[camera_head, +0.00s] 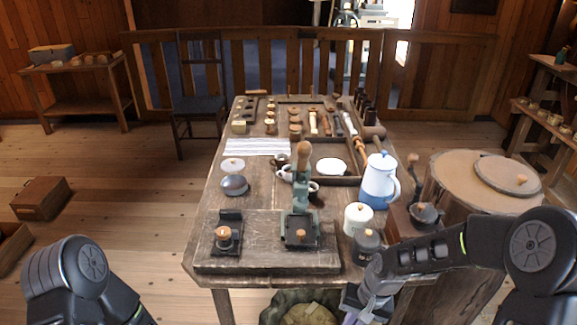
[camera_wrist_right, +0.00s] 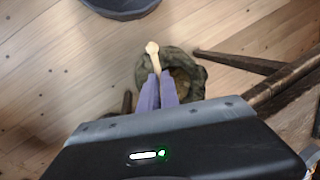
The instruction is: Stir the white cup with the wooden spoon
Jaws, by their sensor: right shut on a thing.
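My right gripper (camera_wrist_right: 158,82) is shut on a thin pale wooden handle with a rounded end (camera_wrist_right: 152,50), which looks like the wooden spoon. The rest of it is hidden between the fingers. In the head view this gripper (camera_head: 352,317) is low at the bottom edge, in front of the table's near right edge, and the spoon cannot be made out. A second pale cup (camera_head: 313,187) is just right of the press. My left gripper is out of view; only its arm shows.
The green press (camera_head: 300,222) stands between my side and the cups. A white lidded canister (camera_head: 357,219), a dark grey jar (camera_head: 367,243) and a blue-white pot (camera_head: 378,182) line the table's right side. A green sack-like basket (camera_wrist_right: 186,75) is on the floor below.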

